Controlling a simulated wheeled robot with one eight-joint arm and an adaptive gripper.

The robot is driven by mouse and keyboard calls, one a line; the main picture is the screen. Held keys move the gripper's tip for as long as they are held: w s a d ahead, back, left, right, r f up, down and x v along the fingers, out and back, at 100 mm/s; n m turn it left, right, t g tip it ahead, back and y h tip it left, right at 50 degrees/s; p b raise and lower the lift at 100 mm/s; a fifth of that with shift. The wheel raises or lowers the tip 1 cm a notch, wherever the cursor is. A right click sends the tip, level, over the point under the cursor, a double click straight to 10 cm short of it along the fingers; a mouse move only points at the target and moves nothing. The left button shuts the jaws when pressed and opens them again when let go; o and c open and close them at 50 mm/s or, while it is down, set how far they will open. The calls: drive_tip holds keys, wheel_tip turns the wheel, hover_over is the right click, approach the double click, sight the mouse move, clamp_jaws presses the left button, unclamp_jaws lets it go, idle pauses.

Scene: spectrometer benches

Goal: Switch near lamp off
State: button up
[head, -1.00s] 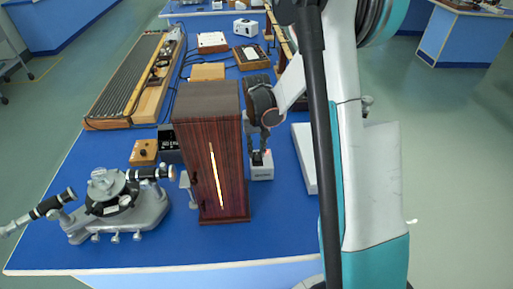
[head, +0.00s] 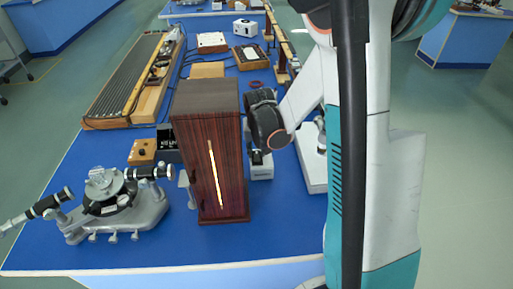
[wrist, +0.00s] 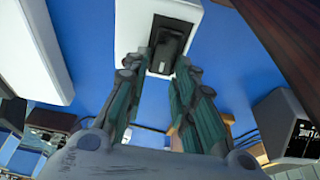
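The near lamp (head: 209,155) is a tall dark wooden housing with a brightly glowing vertical slit in its front face. A small white switch box (head: 262,172) stands on the blue bench just right of it, partly covered by my gripper. In the wrist view the white box (wrist: 130,28) carries a black rocker switch (wrist: 166,44). My gripper (wrist: 167,66) points at this switch, its two fingertips apart with a narrow gap and nothing held between them. The tips are at or close to the rocker; I cannot tell whether they touch it. The head view mostly hides my fingers.
A grey spectrometer (head: 110,200) stands left of the lamp. A small wooden box (head: 142,152) and a black meter (head: 167,142) stand behind it. A white slab (head: 311,160) lies right of the switch box. A long wooden frame (head: 133,80) lies farther back.

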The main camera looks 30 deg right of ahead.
sight(258, 160)
drive_tip(key=shift+o, duration=0.8)
drive_tip(key=v, duration=1.2)
